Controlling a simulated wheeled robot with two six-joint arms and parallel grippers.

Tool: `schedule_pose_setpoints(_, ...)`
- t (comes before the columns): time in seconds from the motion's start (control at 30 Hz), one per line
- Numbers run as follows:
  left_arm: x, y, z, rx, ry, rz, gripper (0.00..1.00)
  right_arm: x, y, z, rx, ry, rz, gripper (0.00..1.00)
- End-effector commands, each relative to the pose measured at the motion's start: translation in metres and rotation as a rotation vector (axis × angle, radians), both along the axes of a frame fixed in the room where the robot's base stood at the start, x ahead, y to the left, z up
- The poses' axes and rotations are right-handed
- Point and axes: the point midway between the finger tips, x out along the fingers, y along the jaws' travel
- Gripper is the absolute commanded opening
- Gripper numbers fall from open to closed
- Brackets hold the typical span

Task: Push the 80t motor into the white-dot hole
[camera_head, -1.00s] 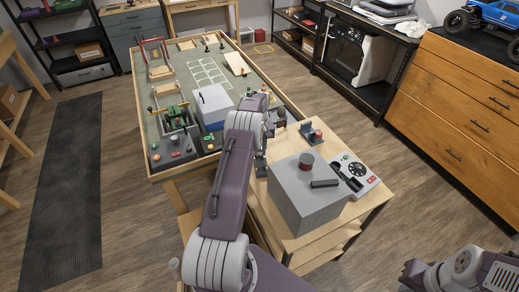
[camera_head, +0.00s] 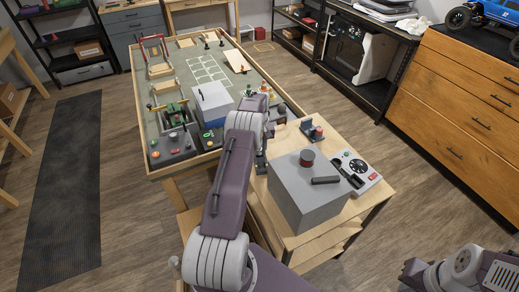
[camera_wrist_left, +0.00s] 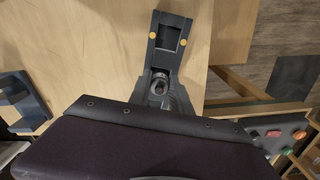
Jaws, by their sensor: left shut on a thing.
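A grey box (camera_head: 310,195) on the stand carries a dark-red cylinder (camera_head: 307,158) and a dark bar. I cannot make out the white-dot hole. My right gripper (camera_head: 412,275) shows only partly at the bottom right.
A dark holder (camera_head: 308,127) with a red-topped piece and a dial panel (camera_head: 355,167) share the stand. The long table (camera_head: 160,185) behind holds a blue-white box (camera_head: 212,103) and several small parts. Drawers (camera_head: 455,95) stand at the right.

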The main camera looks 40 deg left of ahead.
Motion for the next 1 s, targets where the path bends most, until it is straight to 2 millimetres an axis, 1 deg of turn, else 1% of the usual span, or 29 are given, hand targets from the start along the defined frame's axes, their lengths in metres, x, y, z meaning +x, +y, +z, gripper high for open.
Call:
schedule_pose_setpoints(0.2,0.000,0.000,-0.006,0.001,-0.001,0.000,0.00,0.000,0.000,-0.005,0.000,0.000,0.000,0.00)
schedule_pose_setpoints(0.23,0.000,0.000,-0.005,0.001,-0.001,0.000,0.32,0.000,0.000,-0.004,0.000,0.000,0.000,0.00)
schedule_pose_setpoints(0.3,0.000,0.000,-0.005,0.001,-0.001,0.000,0.50,0.000,0.000,-0.003,0.000,0.000,0.000,0.00)
schedule_pose_setpoints(0.57,0.000,0.000,-0.005,0.000,0.000,0.000,0.50,0.000,0.000,-0.003,0.000,0.000,0.000,0.00)
schedule_pose_setpoints(0.67,0.000,0.000,0.000,0.001,-0.002,0.000,0.50,0.000,0.000,-0.005,0.000,0.000,0.000,0.00)
schedule_pose_setpoints(0.77,0.001,0.001,0.017,0.003,-0.004,0.000,0.50,0.000,0.000,-0.010,0.000,0.000,0.000,0.00)
schedule_pose_setpoints(0.9,0.001,0.001,0.049,0.002,-0.005,0.000,0.50,0.000,0.000,-0.015,0.000,0.000,0.000,0.00)
schedule_pose_setpoints(1.0,0.001,0.000,0.069,0.002,-0.004,0.000,0.50,0.000,0.000,-0.016,0.000,0.000,0.000,0.00)
